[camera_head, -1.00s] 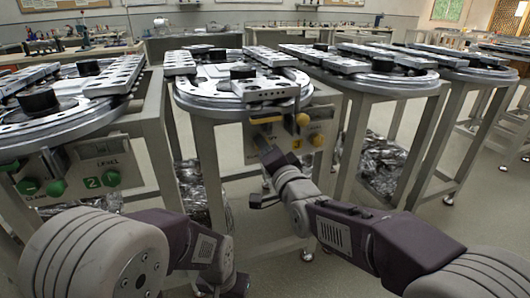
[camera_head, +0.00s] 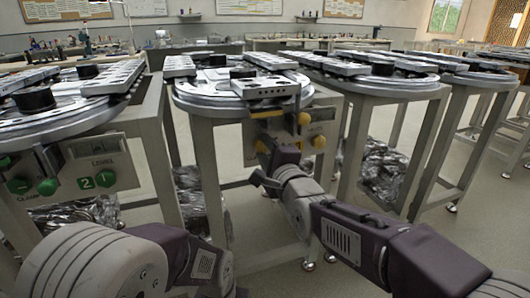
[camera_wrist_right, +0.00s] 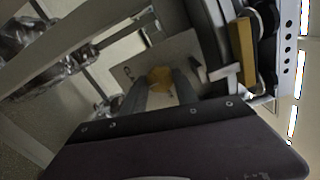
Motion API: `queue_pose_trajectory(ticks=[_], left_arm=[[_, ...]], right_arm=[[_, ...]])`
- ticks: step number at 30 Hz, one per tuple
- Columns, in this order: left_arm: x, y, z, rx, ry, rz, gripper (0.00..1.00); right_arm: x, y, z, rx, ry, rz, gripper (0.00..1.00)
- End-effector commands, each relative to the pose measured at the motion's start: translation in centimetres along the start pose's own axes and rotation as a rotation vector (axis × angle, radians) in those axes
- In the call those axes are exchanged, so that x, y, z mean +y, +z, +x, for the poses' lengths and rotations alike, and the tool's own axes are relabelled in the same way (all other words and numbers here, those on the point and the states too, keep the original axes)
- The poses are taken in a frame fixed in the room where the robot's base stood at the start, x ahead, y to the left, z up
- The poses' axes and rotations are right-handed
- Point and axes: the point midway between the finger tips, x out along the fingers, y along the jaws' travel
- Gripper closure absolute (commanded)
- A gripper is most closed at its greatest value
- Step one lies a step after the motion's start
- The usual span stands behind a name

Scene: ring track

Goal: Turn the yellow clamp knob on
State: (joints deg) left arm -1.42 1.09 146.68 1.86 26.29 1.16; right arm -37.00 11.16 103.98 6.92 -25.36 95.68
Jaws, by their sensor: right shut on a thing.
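The yellow clamp knob (camera_wrist_right: 160,78) sits on the grey panel (camera_wrist_right: 185,50) below the round ring track. In the right wrist view it is between the fingertips of my right gripper (camera_wrist_right: 161,86), which is shut on it. In the head view my right gripper (camera_head: 264,148) is in front of the left part of the panel and hides most of this knob.
A yellow bar handle (camera_head: 266,114) is just above my right gripper. A similar station with green knobs (camera_head: 47,187) stands at the left. More ring-track tables (camera_head: 375,80) stand at the right. The floor at the lower right is open.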

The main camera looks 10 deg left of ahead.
Motion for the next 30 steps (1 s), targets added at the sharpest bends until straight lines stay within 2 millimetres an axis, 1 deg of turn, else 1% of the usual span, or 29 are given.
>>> queue_pose_trajectory(ticks=[17, 18, 20, 21, 30], left_arm=[[0.0, 0.02, 0.19, 0.0, 0.0, 0.0, 0.64], [-0.01, 0.02, 0.19, 0.0, 0.0, 0.0, 0.64], [-0.01, 0.02, 0.19, 0.0, 0.0, 0.0, 0.64], [-0.01, 0.02, 0.19, 0.0, 0.0, 0.0, 0.64], [0.0, 0.01, 0.09, 0.0, 0.0, 0.0, 0.64]], right_arm=[[0.2, -0.04, 0.0, 0.001, 0.005, 0.033, 1.0], [0.2, -0.04, 0.0, 0.001, 0.005, 0.033, 0.62], [0.2, -0.04, 0.0, 0.001, 0.005, 0.033, 0.45], [0.18, -0.04, 0.0, 0.001, 0.005, 0.033, 0.43], [0.01, 0.0, -0.15, 0.0, 0.002, 0.031, 0.43]])
